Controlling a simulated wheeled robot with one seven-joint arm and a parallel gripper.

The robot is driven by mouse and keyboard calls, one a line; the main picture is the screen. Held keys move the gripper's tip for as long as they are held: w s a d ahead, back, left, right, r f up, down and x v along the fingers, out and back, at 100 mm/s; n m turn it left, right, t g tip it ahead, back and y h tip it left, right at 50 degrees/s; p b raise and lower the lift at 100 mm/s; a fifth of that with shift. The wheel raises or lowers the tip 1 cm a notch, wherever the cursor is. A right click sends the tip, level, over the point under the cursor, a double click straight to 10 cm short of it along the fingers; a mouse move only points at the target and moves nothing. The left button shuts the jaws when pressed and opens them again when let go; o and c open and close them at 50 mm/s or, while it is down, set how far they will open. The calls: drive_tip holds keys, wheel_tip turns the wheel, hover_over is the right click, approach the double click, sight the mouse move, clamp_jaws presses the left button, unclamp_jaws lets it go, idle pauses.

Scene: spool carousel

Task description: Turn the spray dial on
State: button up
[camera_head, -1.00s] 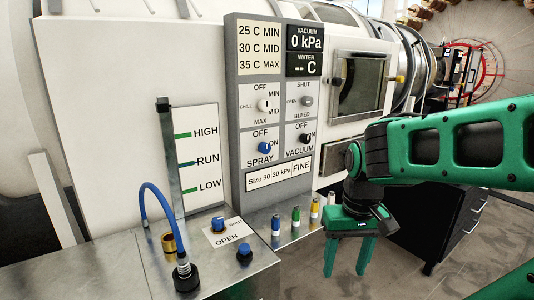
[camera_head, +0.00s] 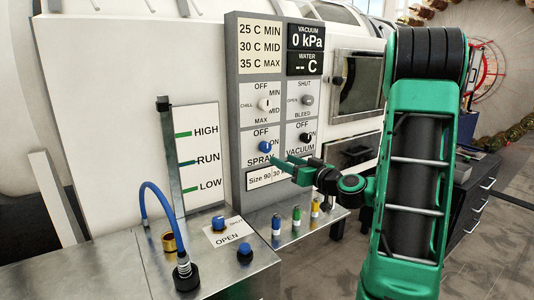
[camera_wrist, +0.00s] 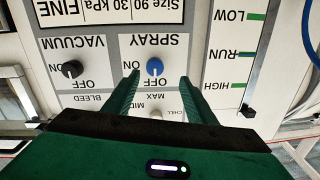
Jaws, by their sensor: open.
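In the wrist view, which is upside down, the blue spray dial (camera_wrist: 155,66) shows between the fingertips. My gripper (camera_head: 283,163) is in front of the panel, at the lower right of the dial, and covers part of the SPRAY and size labels. In the wrist view my gripper (camera_wrist: 160,78) is open and empty, one finger to each side of the dial, without visible contact.
The black vacuum dial (camera_head: 304,138) is right beside the spray dial. The chill dial (camera_head: 264,104) and bleed dial (camera_head: 307,100) are above. Several small coloured bottles (camera_head: 297,215) stand on the metal ledge below. A blue hose (camera_head: 146,205) curves at the left.

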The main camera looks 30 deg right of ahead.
sight(267, 149)
drive_tip(key=w, duration=1)
drive_tip(key=shift+w+d+r, duration=0.15)
drive_tip(key=shift+w+r, duration=0.1)
drive_tip(key=shift+w, duration=0.15)
drive_tip(key=c, duration=1)
